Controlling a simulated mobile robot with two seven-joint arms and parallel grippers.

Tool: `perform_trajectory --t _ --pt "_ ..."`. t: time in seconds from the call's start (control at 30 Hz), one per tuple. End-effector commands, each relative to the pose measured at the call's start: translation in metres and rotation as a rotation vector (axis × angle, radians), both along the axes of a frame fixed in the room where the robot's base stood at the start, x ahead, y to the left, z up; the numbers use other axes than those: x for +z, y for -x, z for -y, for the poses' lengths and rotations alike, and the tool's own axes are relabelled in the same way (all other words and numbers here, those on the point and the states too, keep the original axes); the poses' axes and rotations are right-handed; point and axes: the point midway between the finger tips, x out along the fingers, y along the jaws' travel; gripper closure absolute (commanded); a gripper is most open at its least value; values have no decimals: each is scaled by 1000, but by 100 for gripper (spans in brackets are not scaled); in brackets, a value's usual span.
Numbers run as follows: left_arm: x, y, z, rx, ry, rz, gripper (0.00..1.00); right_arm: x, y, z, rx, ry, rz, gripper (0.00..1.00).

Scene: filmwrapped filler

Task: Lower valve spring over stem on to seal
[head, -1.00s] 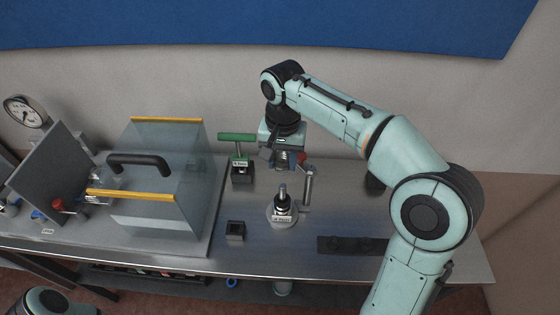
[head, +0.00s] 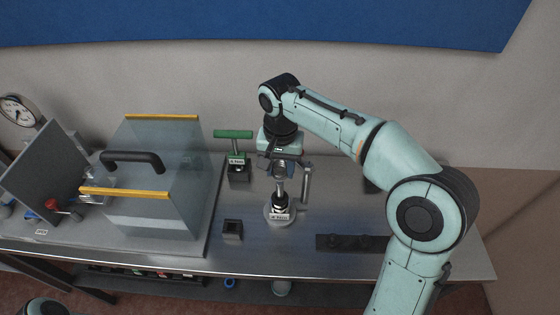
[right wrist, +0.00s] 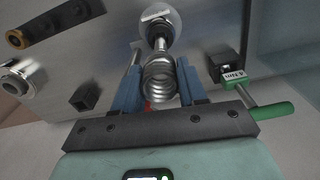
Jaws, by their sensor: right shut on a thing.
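The valve spring (right wrist: 160,82), a silver coil, is between the blue fingers of my right gripper (right wrist: 160,72) in the right wrist view. In the head view my right gripper (head: 281,170) is above the round holder (head: 280,214), shut on the spring. The valve stem (head: 280,188) stands upright from this labelled holder; its dark middle part also shows in the right wrist view (right wrist: 160,34). The stem's tip lines up with the spring's end, but I cannot tell whether it is inside the coil. The seal is not clearly distinguishable. My left gripper is out of view.
A metal post (head: 306,182) stands close right of the stem. A green-handled tool (head: 234,134) in a black block is to the left, with a small black socket block (head: 232,229) in front. A clear box (head: 150,205) fills the left. A dark rack (head: 350,243) lies front right.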

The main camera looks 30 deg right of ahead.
Motion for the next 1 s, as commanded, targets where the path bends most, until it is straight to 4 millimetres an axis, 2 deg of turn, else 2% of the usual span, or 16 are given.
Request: perform_trajectory --t 0.03,0.23,1.0 --pt "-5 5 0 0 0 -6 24 -8 1 0 1 0 -3 88" --pt "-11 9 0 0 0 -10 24 -18 0 0 1 0 0 88" --pt "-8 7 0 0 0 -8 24 -17 0 0 -5 0 2 88"
